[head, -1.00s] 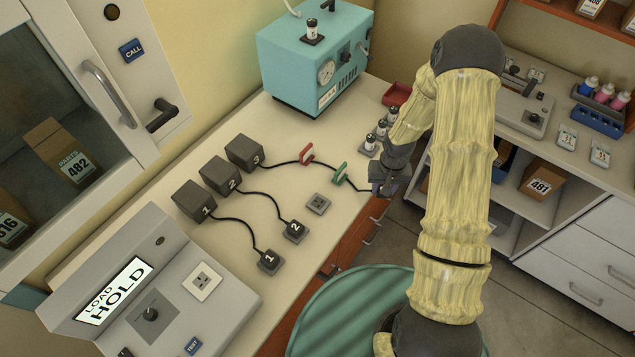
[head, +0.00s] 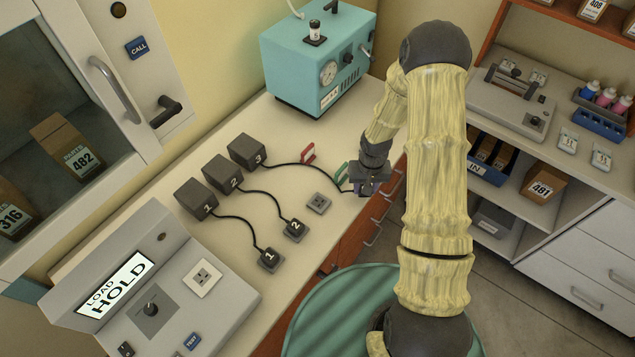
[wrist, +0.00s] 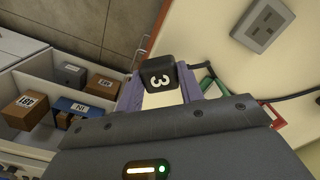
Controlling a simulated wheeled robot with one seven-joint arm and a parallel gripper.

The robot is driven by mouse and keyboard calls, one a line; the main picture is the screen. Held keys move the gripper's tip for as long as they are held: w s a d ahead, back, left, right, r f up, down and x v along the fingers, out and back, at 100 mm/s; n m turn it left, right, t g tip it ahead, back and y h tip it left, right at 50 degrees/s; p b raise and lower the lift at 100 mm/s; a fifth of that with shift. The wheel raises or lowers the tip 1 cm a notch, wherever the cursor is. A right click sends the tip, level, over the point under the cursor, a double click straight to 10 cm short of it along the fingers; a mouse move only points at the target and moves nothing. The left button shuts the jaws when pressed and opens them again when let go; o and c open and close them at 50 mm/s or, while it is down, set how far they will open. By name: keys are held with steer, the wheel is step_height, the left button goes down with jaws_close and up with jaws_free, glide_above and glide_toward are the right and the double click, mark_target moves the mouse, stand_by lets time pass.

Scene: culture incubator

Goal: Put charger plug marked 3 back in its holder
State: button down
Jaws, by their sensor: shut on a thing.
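The plug marked 3 (wrist: 159,78) is dark and square, its number facing the wrist camera. My gripper (wrist: 160,98) is shut on it with purple fingers. In the head view my gripper (head: 368,189) is over the counter's right edge, just right of an empty grey socket-like holder (head: 319,203). The holder also shows in the wrist view (wrist: 263,27), clear of the plug. The plug is mostly hidden in the head view. Its black cable runs from charger box 3 (head: 246,152) past a red clip (head: 308,154) and a green clip (head: 341,171).
Plug 1 (head: 270,259) and plug 2 (head: 294,230) sit left of the empty holder, cabled to their boxes. A teal machine (head: 318,60) stands at the back. A grey console (head: 150,290) reading HOLD is front left. The counter (head: 262,207) is clear around the holder.

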mark_target(319, 202)
steer(key=s+a+r+m+p, duration=0.1)
steer(key=a+r+m+p, duration=0.1)
steer(key=a, duration=0.4)
steer(key=s+a+r+m+p, duration=0.1)
steer(key=a+r+m+p, duration=0.1)
steer(key=a+m, duration=0.3)
steer(key=a+r, duration=0.1)
steer(key=a, duration=0.1)
steer(key=shift+a+r+m+p, duration=0.3)
steer(key=shift+f, duration=0.1)
steer(key=shift+f+b, duration=1.9)
steer(key=shift+f, duration=0.9)
steer(key=shift+b, duration=0.35)
steer(key=shift+f+b, duration=0.45)
steer(key=shift+f, duration=0.05)
steer(key=c, duration=0.8)
jaws_free()
steer(key=shift+r, duration=0.1)
